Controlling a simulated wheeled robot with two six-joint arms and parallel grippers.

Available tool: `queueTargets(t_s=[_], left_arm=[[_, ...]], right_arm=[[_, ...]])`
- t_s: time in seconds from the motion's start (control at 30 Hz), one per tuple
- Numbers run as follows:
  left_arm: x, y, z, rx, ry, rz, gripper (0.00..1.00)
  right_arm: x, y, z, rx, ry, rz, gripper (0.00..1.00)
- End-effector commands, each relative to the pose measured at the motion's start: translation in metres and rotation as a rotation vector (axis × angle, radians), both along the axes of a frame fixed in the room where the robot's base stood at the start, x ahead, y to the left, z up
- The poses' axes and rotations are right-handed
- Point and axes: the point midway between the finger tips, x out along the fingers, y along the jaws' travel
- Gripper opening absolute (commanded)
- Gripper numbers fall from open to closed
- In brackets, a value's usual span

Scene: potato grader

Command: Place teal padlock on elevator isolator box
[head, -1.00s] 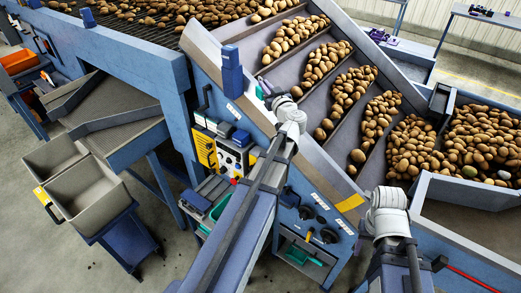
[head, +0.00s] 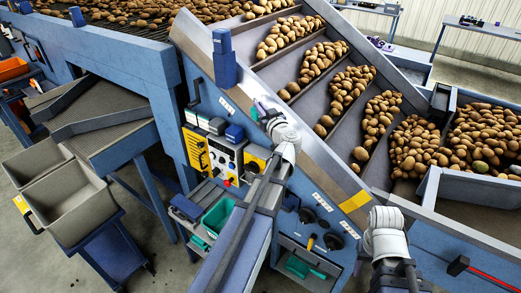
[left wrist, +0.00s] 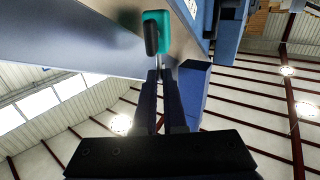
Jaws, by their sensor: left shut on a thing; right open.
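The teal padlock (left wrist: 155,33) is at the tips of my left gripper's two dark fingers (left wrist: 160,72) in the left wrist view. The fingers are closed together on it, and it is in the air beside a grey metal panel. My right gripper's fingers do not show.
The elevator's side wall (head: 330,170) slopes down to the right, with potatoes between its flights. A blue box (head: 223,58) stands up from its edge. A shelf with a green tray (head: 217,217) is below the panel. Grey bins (head: 65,195) stand at left.

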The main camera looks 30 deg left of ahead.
Motion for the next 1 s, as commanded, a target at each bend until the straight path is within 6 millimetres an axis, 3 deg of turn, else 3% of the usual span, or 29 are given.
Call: queueTargets(t_s=[0.03,0.43,0.57,0.8,1.0], left_arm=[[0.0,0.0,-0.019,0.0,0.0,0.0,0.0],[0.0,0.0,-0.09,0.0,0.0,0.0,0.0],[0.0,0.0,-0.101,0.0,0.0,0.0,0.0],[0.0,0.0,-0.102,0.0,0.0,0.0,0.0],[0.0,0.0,-0.125,0.0,0.0,0.0,0.0]], right_arm=[[0.0,0.0,-0.019,-0.001,0.0,0.002,0.5],[0.0,0.0,-0.09,-0.002,0.0,0.008,0.5],[0.0,0.0,-0.101,-0.002,0.0,0.008,0.5],[0.0,0.0,-0.102,-0.002,0.0,0.007,0.5],[0.0,0.0,-0.125,-0.002,0.0,0.007,0.5]])
